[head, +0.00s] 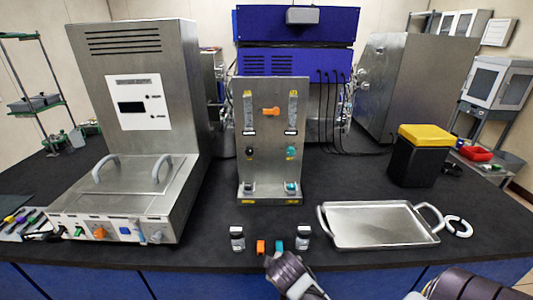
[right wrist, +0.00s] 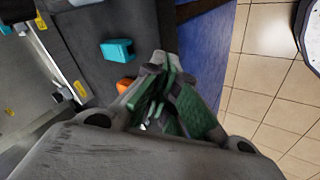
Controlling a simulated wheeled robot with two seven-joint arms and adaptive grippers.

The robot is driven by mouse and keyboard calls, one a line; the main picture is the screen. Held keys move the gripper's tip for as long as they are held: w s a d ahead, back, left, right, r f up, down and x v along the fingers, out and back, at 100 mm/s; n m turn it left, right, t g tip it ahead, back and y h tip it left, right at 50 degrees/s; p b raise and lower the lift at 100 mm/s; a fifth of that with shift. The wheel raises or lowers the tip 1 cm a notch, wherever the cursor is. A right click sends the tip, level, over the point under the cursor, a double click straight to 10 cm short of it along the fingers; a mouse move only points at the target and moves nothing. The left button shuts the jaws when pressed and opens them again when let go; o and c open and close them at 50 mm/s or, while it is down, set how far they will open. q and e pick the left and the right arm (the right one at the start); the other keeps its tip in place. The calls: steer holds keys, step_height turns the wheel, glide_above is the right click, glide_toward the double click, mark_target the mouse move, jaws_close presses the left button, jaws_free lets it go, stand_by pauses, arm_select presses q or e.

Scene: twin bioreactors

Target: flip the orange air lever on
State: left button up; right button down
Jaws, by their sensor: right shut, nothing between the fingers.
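An orange lever (head: 270,111) sits high on the upright steel panel (head: 270,135), between two clear vertical tubes. It looks roughly horizontal. My right gripper (head: 275,258) is low at the bench's front edge, far below and in front of the panel. It is shut and empty. In the right wrist view its green-padded fingers (right wrist: 165,85) are together. A small orange block (head: 260,247) stands on the bench just beyond it; in the right wrist view this block (right wrist: 124,85) is partly hidden by the gripper. My left gripper is not in view.
A teal block (head: 279,245) and two small vials (head: 237,238) (head: 303,237) stand near the orange block. A steel tray (head: 380,226) lies at right, a steel machine (head: 140,90) stands at left. A black bin with yellow lid (head: 424,136) is back right.

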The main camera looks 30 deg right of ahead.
mark_target(271, 111)
steer(key=w+d+r+n+t, duration=0.1)
steer(key=w, duration=0.1)
steer(key=w+d+r+n+h, duration=0.1)
steer(key=w+d+r+n, duration=0.1)
steer(key=w, duration=0.1)
steer(key=w+d+r+n+t+h, duration=0.1)
steer(key=w, duration=0.2)
steer(key=shift+d+r+n+t, duration=0.3)
steer(key=shift+d+r, duration=0.05)
steer(key=shift+d, duration=0.05)
steer(key=w+d+r+n+t+h, duration=0.3)
steer(key=w+r+n, duration=0.5)
steer(key=r, duration=0.3)
steer(key=w+d+r+n+t+h, duration=0.2)
steer(key=w+d+r+n+t, duration=0.2)
steer(key=w+r+n, duration=0.5)
steer(key=shift+d+r+n+t+h, duration=0.2)
steer(key=shift+r+n+t+h, duration=0.5)
steer(key=shift+r, duration=1.1)
steer(key=shift+w+y, duration=0.15)
steer(key=shift+y, duration=0.15)
steer(key=shift+p+x, duration=0.8)
steer(key=shift+x, duration=4.2)
steer(key=shift+a+r+p, duration=0.1)
steer(key=shift+r+p, duration=0.9)
steer(key=shift+r, duration=1.15)
